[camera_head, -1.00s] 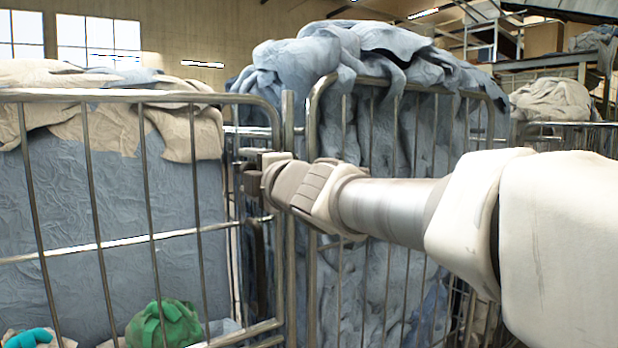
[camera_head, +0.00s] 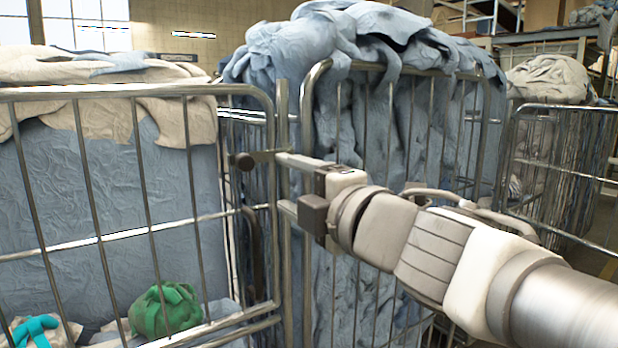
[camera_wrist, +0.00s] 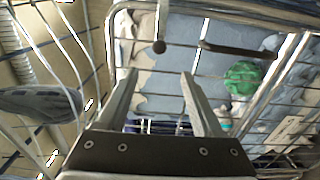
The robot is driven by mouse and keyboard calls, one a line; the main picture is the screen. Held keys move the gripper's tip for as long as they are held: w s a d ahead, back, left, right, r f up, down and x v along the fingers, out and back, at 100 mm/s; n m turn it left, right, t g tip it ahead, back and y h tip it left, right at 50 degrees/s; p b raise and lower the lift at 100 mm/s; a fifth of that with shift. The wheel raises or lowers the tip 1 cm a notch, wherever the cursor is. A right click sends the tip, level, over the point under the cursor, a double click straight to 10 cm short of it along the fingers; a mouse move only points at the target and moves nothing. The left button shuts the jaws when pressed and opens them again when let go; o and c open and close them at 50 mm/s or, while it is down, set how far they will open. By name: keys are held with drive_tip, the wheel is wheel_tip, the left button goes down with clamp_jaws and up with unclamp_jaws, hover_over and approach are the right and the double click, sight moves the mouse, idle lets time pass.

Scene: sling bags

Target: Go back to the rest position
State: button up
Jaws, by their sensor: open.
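My gripper (camera_head: 281,182) is in the middle of the head view, pointing left, in front of the metal posts where two cage carts meet. Its two fingers stand apart with nothing between them. In the wrist view my gripper (camera_wrist: 159,75) is also open and empty, pointing towards the left cage cart (camera_wrist: 205,12). A green-tied sling bag (camera_head: 166,311) and a teal-tied sling bag (camera_head: 38,331) lie low in the left cart. The green bag (camera_wrist: 243,77) also shows in the wrist view, to the right of the fingers and apart from them.
The left cart's frame (camera_head: 150,90) and the middle cart's frame (camera_head: 308,110), filled with blue cloth (camera_head: 350,45), stand close around my gripper. Another cage cart (camera_head: 565,110) stands at right.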

drive_tip(key=shift+s+d, duration=0.3)
drive_tip(key=shift+s, duration=0.15)
drive_tip(key=d+f+m+g+h, duration=0.1)
drive_tip(key=d+f+m+h, duration=0.4)
drive_tip(key=d+m, duration=0.3)
drive_tip(key=d+f+m+h, duration=0.5)
drive_tip(key=d+m, duration=0.2)
drive_tip(key=s+d+f+m+g, duration=0.1)
drive_tip(key=s+f+m+g, duration=0.85)
drive_tip(key=s+f, duration=0.45)
wheel_tip(320, 180, up, 14)
drive_tip(key=t+p, duration=0.1)
drive_tip(key=p, duration=1.2)
drive_tip(key=shift+w+d+r+p, duration=0.15)
drive_tip(key=shift+p, duration=0.25)
